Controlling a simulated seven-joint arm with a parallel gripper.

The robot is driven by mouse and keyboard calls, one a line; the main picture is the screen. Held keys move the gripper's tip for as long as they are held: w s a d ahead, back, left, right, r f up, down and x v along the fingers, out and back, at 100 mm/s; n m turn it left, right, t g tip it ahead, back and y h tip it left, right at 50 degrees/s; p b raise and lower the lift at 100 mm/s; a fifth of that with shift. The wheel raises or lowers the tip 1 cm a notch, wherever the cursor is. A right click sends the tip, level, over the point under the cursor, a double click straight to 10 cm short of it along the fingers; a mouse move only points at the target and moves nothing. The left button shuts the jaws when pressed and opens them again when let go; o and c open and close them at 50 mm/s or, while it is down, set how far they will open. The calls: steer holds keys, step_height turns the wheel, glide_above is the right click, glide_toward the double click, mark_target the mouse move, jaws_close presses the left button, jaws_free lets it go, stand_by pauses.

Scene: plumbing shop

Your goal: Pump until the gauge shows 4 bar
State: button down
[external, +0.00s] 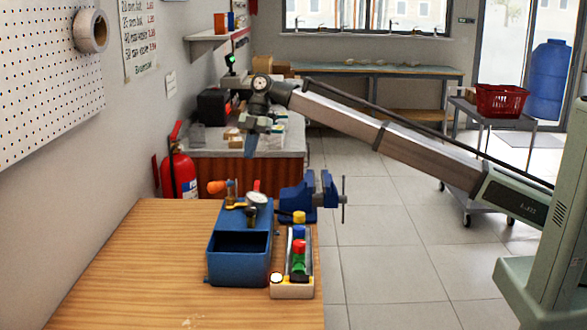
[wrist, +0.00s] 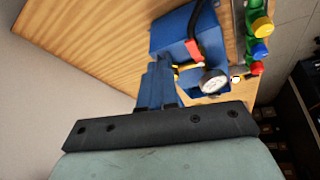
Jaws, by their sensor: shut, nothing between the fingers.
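A blue pump box (external: 240,271) with an open tank stands on the wooden bench. An orange handle end (external: 217,187) sticks out at its far left. A round white-faced gauge (external: 257,201) sits on its far part; the gauge also shows in the wrist view (wrist: 215,82), but I cannot read its value. My gripper (external: 250,153) is above and beyond the pump, apart from it. In the wrist view my gripper (wrist: 159,68) shows blue fingers shut together with nothing between them. The blue pump box (wrist: 174,32) shows behind them.
A tray (external: 292,293) with yellow, blue, red and green fittings stands right of the pump. A blue vise (external: 312,196) is on the bench's far right edge. The wooden bench (external: 150,265) is clear on the left. A fire extinguisher (external: 180,172) stands by the wall.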

steer(key=s+a+r+n, duration=0.1)
steer(key=s+r, duration=0.2)
steer(key=s, duration=0.6)
steer(key=s+a+r+n+h, duration=0.1)
steer(key=s+r, duration=0.3)
steer(key=s, duration=0.6)
steer(key=s+a+r+n+t+h, duration=0.1)
steer(key=s+r, duration=0.3)
steer(key=s, duration=0.5)
steer(key=shift+s+a+r+n, duration=0.15)
steer(key=shift+a+n, duration=0.05)
steer(key=shift+a, duration=0.2)
steer(key=shift+s+a+r+n, duration=0.1)
steer(key=shift+a+n, duration=0.1)
steer(key=shift+a, duration=0.15)
steer(key=shift+x, duration=2.25)
steer(key=shift+d, duration=0.1)
steer(key=shift+f, duration=0.15)
steer(key=shift+w+x, duration=0.2)
steer(key=shift+x, duration=1.3)
steer(key=shift+w+x, duration=0.15)
steer(key=shift+x, duration=1.35)
steer(key=v, duration=0.5)
steer(key=shift+s+r, duration=0.2)
steer(key=shift+r, duration=0.4)
